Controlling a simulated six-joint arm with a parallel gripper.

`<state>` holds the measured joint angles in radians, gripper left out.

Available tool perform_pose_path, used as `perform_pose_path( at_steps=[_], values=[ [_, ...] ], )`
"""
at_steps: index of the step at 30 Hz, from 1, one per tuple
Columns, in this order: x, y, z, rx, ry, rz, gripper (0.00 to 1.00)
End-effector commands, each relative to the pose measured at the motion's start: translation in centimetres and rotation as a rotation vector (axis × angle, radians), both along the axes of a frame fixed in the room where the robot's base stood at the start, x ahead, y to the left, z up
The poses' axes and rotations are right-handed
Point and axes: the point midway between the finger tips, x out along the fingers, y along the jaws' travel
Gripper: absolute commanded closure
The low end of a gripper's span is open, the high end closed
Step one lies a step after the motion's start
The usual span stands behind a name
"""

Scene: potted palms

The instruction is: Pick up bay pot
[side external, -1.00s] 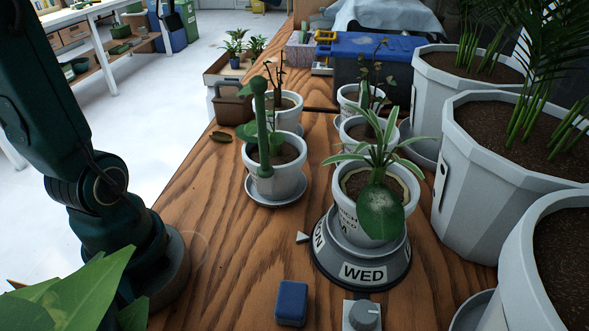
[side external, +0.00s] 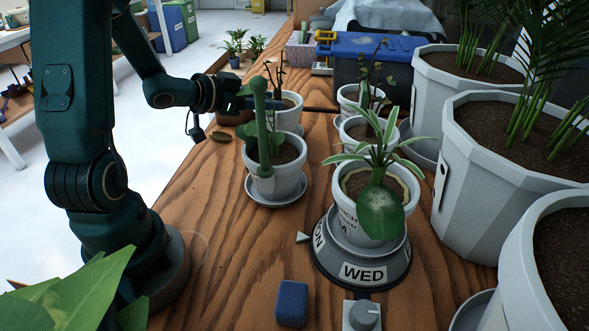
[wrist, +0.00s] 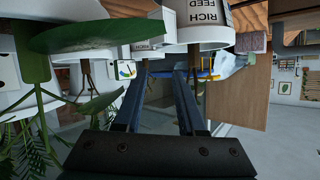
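No readable label names a bay pot, so I cannot tell which pot it is. A white pot with a thick green stem and broad leaf (side external: 277,180) stands on a grey saucer at centre left. Behind it is a white pot with bare twigs (side external: 289,118). In the wrist view, which is upside down, my gripper's fingers (wrist: 157,90) are apart, and a pot marked RICH FEED (wrist: 207,17) is near. I see nothing held.
A striped-leaf plant's pot (side external: 368,215) stands on a round day dial (side external: 362,268). Large planters (side external: 500,145) line the right side. A blue block (side external: 291,303) and a knob box (side external: 362,315) lie in front. Bare wood shows at left of the dial.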

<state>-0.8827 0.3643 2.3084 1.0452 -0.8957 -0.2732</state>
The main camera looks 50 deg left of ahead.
Motion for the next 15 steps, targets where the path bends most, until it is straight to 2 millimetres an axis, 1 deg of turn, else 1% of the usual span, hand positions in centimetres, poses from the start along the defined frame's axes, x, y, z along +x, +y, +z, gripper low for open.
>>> perform_pose_path(
  at_steps=[1,3,8,11,15],
  values=[
    [0.0,0.0,-0.8,-0.006,0.003,0.0,0.61],
    [0.0,0.0,-1.5,-0.003,0.002,0.001,0.61],
    [0.2,0.0,-2.2,0.004,-0.001,0.0,0.61],
    [0.9,0.0,-2.5,0.007,-0.002,-0.003,0.61],
    [2.6,0.1,-3.2,0.008,-0.001,-0.005,0.61]
  ],
)
